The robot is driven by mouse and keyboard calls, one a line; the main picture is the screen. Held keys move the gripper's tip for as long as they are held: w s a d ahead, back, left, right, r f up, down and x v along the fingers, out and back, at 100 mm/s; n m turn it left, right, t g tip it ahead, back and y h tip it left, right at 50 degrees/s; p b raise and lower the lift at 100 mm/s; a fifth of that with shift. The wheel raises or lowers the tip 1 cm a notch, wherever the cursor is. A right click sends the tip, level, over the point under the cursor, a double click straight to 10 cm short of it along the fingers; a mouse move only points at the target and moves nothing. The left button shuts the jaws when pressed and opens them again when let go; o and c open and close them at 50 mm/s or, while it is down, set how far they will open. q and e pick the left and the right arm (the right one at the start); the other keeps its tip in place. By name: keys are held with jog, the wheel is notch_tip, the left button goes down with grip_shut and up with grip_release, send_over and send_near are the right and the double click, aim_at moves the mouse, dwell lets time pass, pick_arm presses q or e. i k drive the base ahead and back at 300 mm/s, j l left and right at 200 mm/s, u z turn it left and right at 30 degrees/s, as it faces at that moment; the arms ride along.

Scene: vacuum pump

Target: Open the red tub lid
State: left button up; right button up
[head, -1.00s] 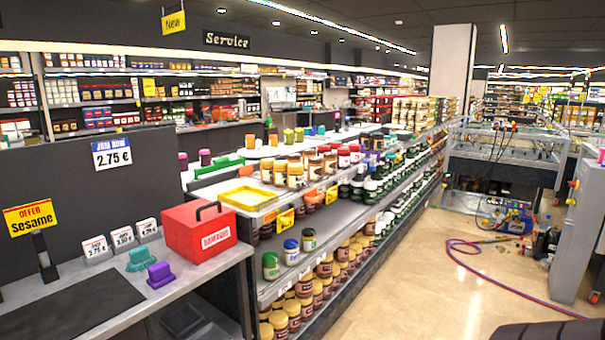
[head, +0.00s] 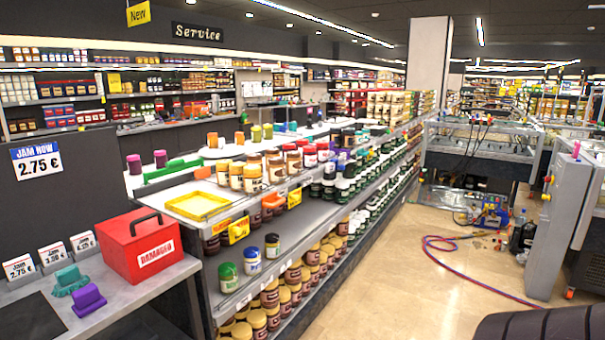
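The red tub (head: 143,252), with a "DAMAGED" label on its front, stands on the grey counter at the lower left. Its lid (head: 139,229) has a black handle across the top. The lid appears to sit on the tub, and no gap shows between them. The inside of the tub is hidden. Neither of my grippers is in view.
Teal (head: 70,280) and purple (head: 88,300) brush-like items and price cards (head: 53,254) share the counter (head: 122,290). A shelf of jars (head: 228,276) runs behind it. Free floor (head: 400,270) lies right of the shelf, crossed by a red hose (head: 450,262) near a pump unit (head: 490,213).

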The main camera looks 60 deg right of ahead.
aim_at(127, 229)
jog(key=l, duration=0.75)
jog(key=l+z, duration=0.15)
jog(key=l, duration=1.35)
jog(key=i+l+z, duration=0.15)
jog(key=l, duration=1.35)
jog(key=i+l+z, duration=0.15)
jog(key=l, duration=0.6)
jog(key=u, duration=1.25)
